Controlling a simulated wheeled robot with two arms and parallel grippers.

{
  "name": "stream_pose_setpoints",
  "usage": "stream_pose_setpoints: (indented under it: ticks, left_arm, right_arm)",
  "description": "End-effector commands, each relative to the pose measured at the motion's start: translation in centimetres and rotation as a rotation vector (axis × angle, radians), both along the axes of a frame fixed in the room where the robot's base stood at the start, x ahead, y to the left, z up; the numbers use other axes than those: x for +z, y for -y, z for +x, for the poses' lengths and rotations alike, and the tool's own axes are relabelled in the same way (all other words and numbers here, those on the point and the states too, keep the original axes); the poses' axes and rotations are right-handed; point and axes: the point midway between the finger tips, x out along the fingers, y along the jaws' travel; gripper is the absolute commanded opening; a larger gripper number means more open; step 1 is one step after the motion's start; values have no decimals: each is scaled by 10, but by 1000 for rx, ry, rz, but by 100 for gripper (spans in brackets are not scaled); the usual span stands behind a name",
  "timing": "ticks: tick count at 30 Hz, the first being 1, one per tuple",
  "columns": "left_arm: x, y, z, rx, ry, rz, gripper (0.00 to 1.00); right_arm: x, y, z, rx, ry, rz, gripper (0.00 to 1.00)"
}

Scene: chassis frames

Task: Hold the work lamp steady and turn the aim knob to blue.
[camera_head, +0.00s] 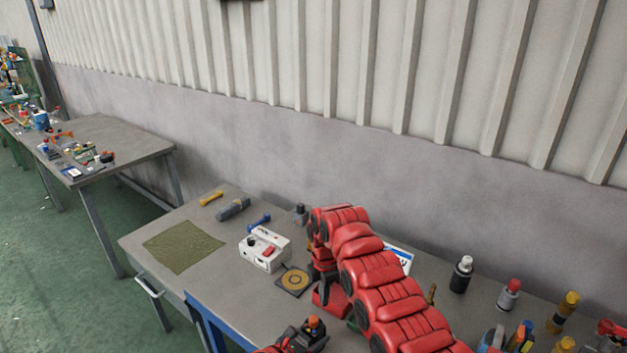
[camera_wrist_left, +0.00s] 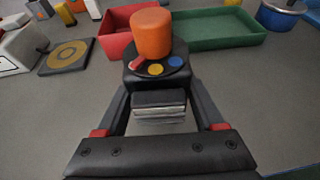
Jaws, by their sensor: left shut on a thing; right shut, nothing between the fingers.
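The work lamp (camera_wrist_left: 160,84) has a dark body with an orange knob (camera_wrist_left: 152,34) standing upright on a round black dial. The dial shows a red mark at its left, a yellow dot in the middle and a blue dot at its right. I cannot tell where the knob points. My left gripper (camera_wrist_left: 160,100) is shut on the lamp's body. In the head view the orange knob (camera_head: 314,323) shows at the bottom edge. My right gripper (camera_head: 323,279) is shut and empty, beyond the lamp, near the red bin; its fingertips are hardly visible.
A red bin (camera_wrist_left: 113,42) and a green tray (camera_wrist_left: 215,42) lie beyond the lamp. A white box (camera_head: 264,254), a dark pad with a yellow ring (camera_head: 293,281) and a green mat (camera_head: 180,246) lie left. Several bottles stand right.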

Motion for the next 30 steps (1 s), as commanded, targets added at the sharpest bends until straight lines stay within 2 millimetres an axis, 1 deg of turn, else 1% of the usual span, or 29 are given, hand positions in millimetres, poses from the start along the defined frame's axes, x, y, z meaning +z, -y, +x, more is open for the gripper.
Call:
stream_pose_setpoints:
  ticks: [4, 7, 11, 17, 24, 30]
  left_arm:
    - [0, 0, 0, 0, 0, 0, 0]
    - [0, 0, 0, 0, 0, 0, 0]
    - [0, 0, 0, 0, 0, 0, 0]
    - [0, 0, 0, 0, 0, 0, 0]
    - [0, 0, 0, 0, 0, 0, 0]
    - [0, 0, 0, 0, 0, 0, 0]
  right_arm:
    - [-2, 2, -3, 0, -1, -12, 0]
    - [-9, 2, -3, 0, 0, -12, 0]
    - [-26, 1, -4, 0, -5, -12, 0]
    - [-58, 0, -4, 2, -4, -13, 0]
    - [-67, 1, -3, 1, -2, -12, 0]
    - [-70, 2, -3, 0, 0, -12, 0]
